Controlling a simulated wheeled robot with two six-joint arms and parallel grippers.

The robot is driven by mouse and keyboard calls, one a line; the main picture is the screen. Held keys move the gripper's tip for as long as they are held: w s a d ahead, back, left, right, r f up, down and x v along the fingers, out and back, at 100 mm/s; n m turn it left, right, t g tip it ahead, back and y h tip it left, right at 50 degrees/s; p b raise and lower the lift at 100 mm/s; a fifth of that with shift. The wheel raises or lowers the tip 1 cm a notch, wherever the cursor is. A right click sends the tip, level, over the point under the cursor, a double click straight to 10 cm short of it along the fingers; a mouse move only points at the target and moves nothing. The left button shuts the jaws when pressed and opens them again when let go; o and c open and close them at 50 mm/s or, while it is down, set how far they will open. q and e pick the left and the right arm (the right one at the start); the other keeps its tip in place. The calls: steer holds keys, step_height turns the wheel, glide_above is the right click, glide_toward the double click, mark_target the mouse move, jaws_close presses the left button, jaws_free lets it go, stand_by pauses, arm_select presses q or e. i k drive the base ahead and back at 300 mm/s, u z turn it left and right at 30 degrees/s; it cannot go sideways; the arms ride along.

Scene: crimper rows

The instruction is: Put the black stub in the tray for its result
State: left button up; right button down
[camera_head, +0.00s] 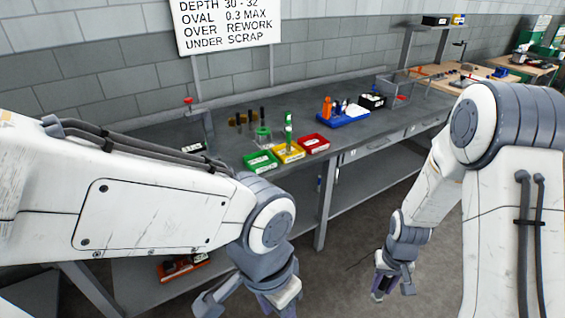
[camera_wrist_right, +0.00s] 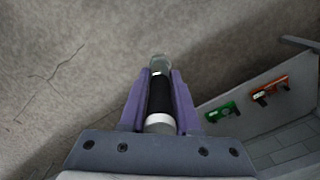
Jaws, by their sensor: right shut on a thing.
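My right gripper (camera_wrist_right: 160,78) is shut on the black stub (camera_wrist_right: 160,97), a dark cylinder with silvery ends lying lengthwise between the purple fingers. In the head view this gripper (camera_head: 388,288) hangs over the floor in front of the bench, and the stub cannot be made out there. A green tray (camera_head: 261,168), a yellow tray (camera_head: 291,158) and a red tray (camera_head: 314,149) stand side by side at the bench's front edge. My left gripper (camera_head: 252,299) is low in front of the bench, partly cut off; its opening is unclear.
The wall sign (camera_head: 226,25) reads depth 30 - 32, oval 0.3 max, over rework, under scrap. Behind the trays stand a green upright tool (camera_head: 289,127) and several dark and brass pieces. A blue tray (camera_head: 343,120) with bottles is farther right. Bare bench (camera_head: 225,152) lies left of the trays.

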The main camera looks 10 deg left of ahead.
mark_target(260, 164)
steer(key=z, duration=0.2)
steer(key=i, duration=1.35)
steer(key=u, duration=0.55)
